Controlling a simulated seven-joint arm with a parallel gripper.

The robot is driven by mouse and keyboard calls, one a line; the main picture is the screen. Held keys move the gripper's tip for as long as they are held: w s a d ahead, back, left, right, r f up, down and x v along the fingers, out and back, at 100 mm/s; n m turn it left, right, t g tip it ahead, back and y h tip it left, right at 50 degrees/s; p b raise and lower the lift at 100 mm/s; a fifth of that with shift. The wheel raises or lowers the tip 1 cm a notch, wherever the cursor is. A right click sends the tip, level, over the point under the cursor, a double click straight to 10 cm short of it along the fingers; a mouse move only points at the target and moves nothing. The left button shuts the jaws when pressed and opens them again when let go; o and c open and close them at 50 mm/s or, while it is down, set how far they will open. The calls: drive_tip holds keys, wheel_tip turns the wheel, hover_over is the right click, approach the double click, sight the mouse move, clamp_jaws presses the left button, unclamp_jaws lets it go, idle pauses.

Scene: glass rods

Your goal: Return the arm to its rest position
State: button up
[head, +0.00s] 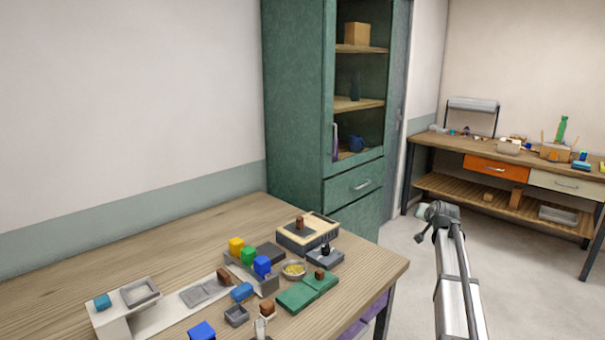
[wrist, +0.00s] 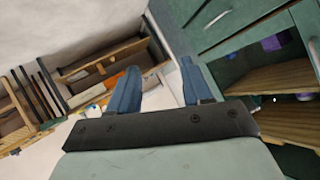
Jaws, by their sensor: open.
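My gripper (wrist: 158,70) shows in the wrist view as two blue fingers spread wide on a dark crossbar. Nothing is between them. Pale floor or wall lies beyond the gap. In the head view my arm rises from the lower right, over the floor to the right of the wooden table (head: 130,235). The fingers cannot be made out clearly there. The arm's visible end is apart from the table and from the green cabinet (head: 295,110). The cabinet's drawers and open shelves fill the right of the wrist view (wrist: 235,25).
Coloured blocks, including a yellow one (head: 236,245), small trays and green pads (head: 297,296) sit on the table's near half. A workbench (head: 450,147) with an orange drawer (head: 495,168) stands at the back right. Open floor (head: 408,235) lies between.

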drive_tip(key=s+d+f+m+g+h, duration=0.1)
drive_tip(key=s+d+f+m, duration=0.2)
drive_tip(key=s+d+f, duration=0.5)
drive_tip(key=s+a+f+n+g+y, duration=0.15)
drive_tip(key=s+a+f, duration=0.4)
drive_tip(key=f, duration=0.65)
drive_tip(key=s+a+f+n+g, duration=0.1)
drive_tip(key=s+a+f+g, duration=0.2)
drive_tip(key=s+a+f, duration=0.55)
drive_tip(key=s+a+f+n+g+y, duration=0.15)
drive_tip(key=a+f, duration=0.35)
drive_tip(key=f, duration=1)
drive_tip(key=s+a+f+n+g, duration=0.1)
drive_tip(key=s+a+f+g, duration=0.35)
drive_tip(key=s, duration=0.65)
drive_tip(key=s+a+f+n+g, duration=0.2)
drive_tip(key=s+a+f, duration=0.5)
drive_tip(key=s, duration=0.5)
drive_tip(key=s+a+f+n+g, duration=0.1)
drive_tip(key=s+f+g, duration=0.1)
drive_tip(key=s, duration=0.9)
drive_tip(key=s+a+f+n+g, duration=0.1)
drive_tip(key=s+f+g, duration=0.1)
drive_tip(key=s, duration=1)
drive_tip(key=shift+a+g, duration=0.4)
drive_tip(key=shift+g, duration=0.15)
